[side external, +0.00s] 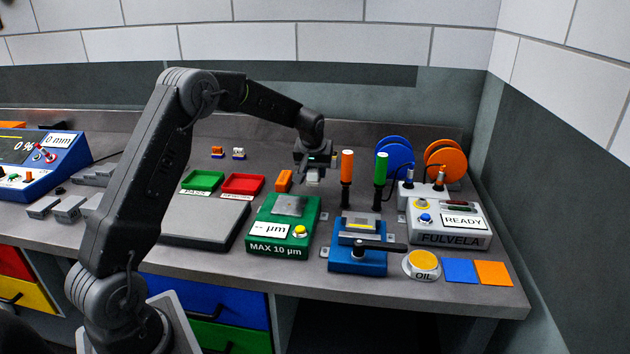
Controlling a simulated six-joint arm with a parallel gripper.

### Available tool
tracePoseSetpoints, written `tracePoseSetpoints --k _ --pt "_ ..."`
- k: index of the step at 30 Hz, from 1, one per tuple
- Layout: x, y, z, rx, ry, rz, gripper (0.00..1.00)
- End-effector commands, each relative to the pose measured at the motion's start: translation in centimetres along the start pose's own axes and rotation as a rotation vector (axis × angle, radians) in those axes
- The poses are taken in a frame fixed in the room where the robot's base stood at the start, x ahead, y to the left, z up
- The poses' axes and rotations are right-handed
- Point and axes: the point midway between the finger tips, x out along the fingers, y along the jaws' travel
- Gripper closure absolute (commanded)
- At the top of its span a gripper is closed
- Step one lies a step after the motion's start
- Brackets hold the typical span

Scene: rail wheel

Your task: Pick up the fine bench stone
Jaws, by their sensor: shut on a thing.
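My gripper (314,170) is at the back middle of the bench, pointing down. It is shut on a small pale block (313,179), of which only the lower part shows below the fingers. I cannot tell for sure that this is the fine bench stone, as no marking is readable. An orange block (284,181) lies just left of the gripper, apart from it. Whether the pale block touches the bench cannot be told from this view.
An orange-handled tool (347,167) and a green-handled tool (381,169) stand upright close right of the gripper. The green gauge box (278,236) and blue clamp fixture (352,262) are in front. Green (203,181) and red (243,184) trays lie left.

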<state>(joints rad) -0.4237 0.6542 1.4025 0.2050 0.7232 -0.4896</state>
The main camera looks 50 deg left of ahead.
Motion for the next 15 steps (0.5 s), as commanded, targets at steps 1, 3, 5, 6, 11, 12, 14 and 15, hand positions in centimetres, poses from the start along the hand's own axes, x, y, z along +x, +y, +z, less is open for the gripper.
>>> tracePoseSetpoints --k 1,3,5,6,11,12,14,15 --pt "-0.7 -1.3 -0.2 -0.006 0.002 -0.002 0.93" --pt "-1.6 -2.9 -0.3 -0.007 0.002 -0.002 0.93" --pt "-2.5 -4.4 -0.5 -0.007 0.003 -0.002 0.93" --pt "-3.1 -5.3 -0.6 -0.008 0.003 -0.002 0.93" --pt "-5.0 -8.5 -0.9 -0.007 0.001 -0.002 0.93" --pt "-5.3 -9.1 -0.9 -0.005 0.000 -0.002 0.93" --pt "-5.8 -9.9 -1.0 -0.005 0.001 -0.002 0.93" --pt "-6.1 -10.3 -1.0 -0.005 0.000 -0.002 0.93"
